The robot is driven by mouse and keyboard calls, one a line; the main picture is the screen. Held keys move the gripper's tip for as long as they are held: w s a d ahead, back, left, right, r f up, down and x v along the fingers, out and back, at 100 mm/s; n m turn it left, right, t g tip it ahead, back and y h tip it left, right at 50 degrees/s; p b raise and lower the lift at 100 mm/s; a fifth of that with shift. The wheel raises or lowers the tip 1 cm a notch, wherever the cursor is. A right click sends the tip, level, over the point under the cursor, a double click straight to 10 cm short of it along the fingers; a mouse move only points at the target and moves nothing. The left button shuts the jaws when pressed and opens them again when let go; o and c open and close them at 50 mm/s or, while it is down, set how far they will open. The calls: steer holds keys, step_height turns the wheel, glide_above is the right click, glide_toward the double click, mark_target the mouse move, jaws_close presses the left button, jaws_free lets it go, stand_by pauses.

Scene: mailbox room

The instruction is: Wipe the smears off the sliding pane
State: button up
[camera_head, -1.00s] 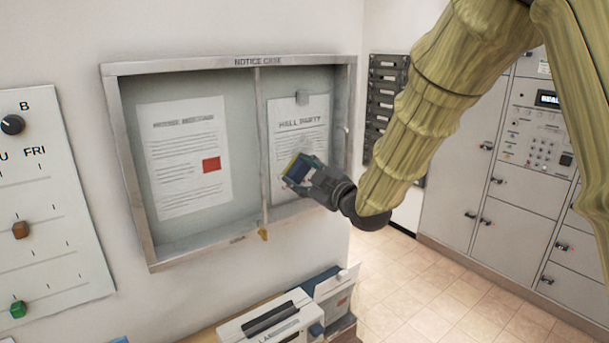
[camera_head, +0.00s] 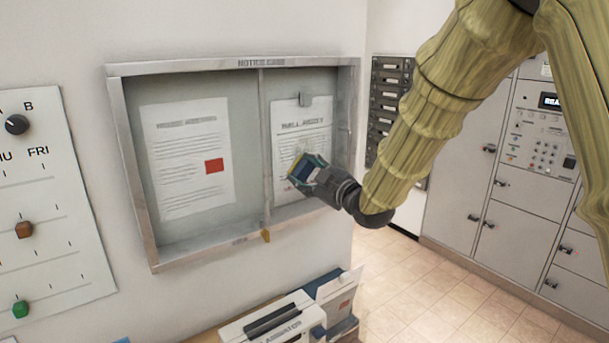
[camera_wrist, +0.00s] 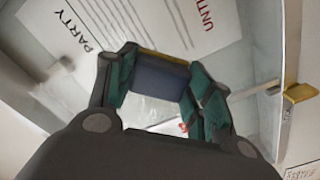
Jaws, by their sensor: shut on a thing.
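The notice case (camera_head: 130,160) hangs on the wall, with a left part and a right part split by an upright frame bar. My gripper (camera_head: 308,174) is in front of the right part, over the lower half of the notice sheet (camera_head: 300,120). It is shut on a blue sponge with a yellow layer (camera_head: 296,165). In the wrist view the sponge (camera_wrist: 158,77) sits between the green-padded fingers, close to the pane. Pale cloudy smears (camera_wrist: 60,88) show there near the word PARTY. I cannot tell whether the sponge touches the pane.
A yellow-brown catch (camera_head: 265,236) sticks out at the bottom of the middle bar; it also shows in the wrist view (camera_wrist: 299,93). A laminator (camera_head: 272,318) stands on the ledge below. A board with knobs (camera_head: 40,215) is at left, grey lockers (camera_head: 455,200) at right.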

steer(key=shift+w+d+r, duration=0.3)
steer(key=shift+w+d, duration=0.35)
steer(key=shift+d, duration=0.2)
steer(key=shift+w+d+r, duration=0.3)
steer(key=shift+w+d, duration=0.35)
steer(key=shift+d, duration=0.25)
steer(key=shift+w+d+r, duration=0.3)
steer(key=shift+w+d, duration=0.35)
steer(key=shift+d, duration=0.2)
steer(key=shift+s+a+f+b, duration=0.1)
steer(key=shift+s+a+b, duration=0.65)
steer(key=shift+a, duration=0.3)
steer(key=shift+s+a+f+b, duration=0.1)
steer(key=shift+s+a+b, duration=0.6)
steer(key=shift+a, duration=0.35)
steer(key=shift+s+a+r+b, duration=0.2)
steer(key=shift+s+a+b, duration=0.1)
steer(key=shift+s+a, duration=0.65)
